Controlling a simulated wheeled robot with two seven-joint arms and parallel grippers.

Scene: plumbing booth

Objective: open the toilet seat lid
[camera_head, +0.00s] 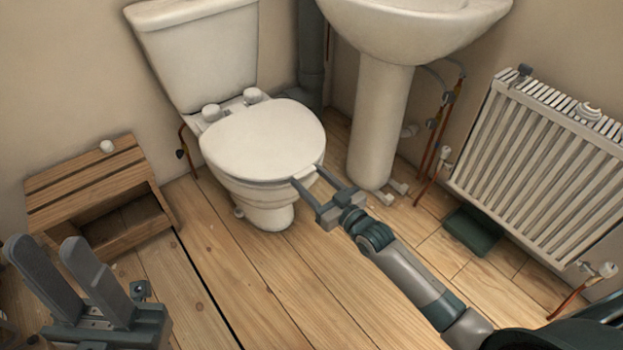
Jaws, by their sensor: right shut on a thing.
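The white toilet (205,60) stands against the back wall, and its seat lid (262,138) lies down flat over the bowl. My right gripper (308,178) is at the lid's front right edge, with its fingers around the rim there. It is shut on that edge; whether it grips only the lid or also the seat under it cannot be told. My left gripper (47,262) is at the lower left, empty, with its two fingers apart and pointing up, well away from the toilet.
A wooden stool (90,180) with a small white object (106,146) on it stands left of the toilet. A pedestal sink (382,120) stands close to its right. A radiator (540,165) and a dark green box (471,231) are at the right. The wooden floor in front is clear.

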